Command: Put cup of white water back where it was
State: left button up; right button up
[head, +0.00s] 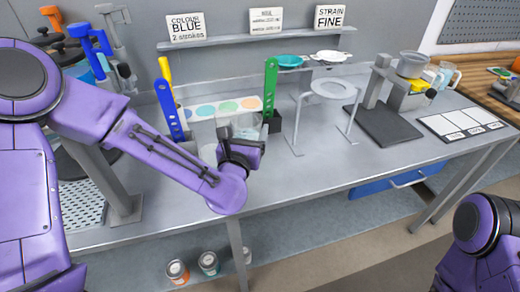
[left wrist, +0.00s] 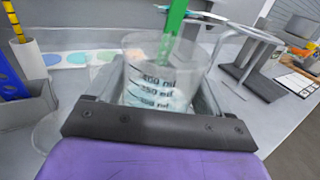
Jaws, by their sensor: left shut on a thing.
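A clear cup with dark ml marks (left wrist: 150,62) stands between the fingers of my left gripper (left wrist: 150,95) in the left wrist view. Pale, whitish liquid seems to show in its lower part. My left gripper is shut on this cup. In the head view the cup (head: 245,125) shows partly above my left gripper (head: 240,142), whose body hides its lower part and base. I cannot tell whether it touches the table. My right gripper is outside the frames; only part of my right arm shows at lower right.
A green perforated strip (head: 270,88) stands in a dark holder just behind the cup. A blue strip (head: 168,108) stands to its left. A colour-spot card (head: 218,108) lies behind. A ring stand (head: 331,90) is at right. The grey table (head: 300,180) is clear in front.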

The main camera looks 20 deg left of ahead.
pick_arm(q)
jog(key=w+f, duration=0.1)
jog(key=f, duration=0.1)
jog(key=w+d+f, duration=0.1)
jog(key=f, duration=0.2)
jog(key=w+d+f+p, duration=0.1)
jog(key=w+f, duration=0.1)
jog(key=f, duration=0.1)
jog(key=shift+d, duration=0.2)
jog(key=shift+f, duration=0.35)
jog(key=shift+f, duration=0.15)
jog(key=o, duration=1.2)
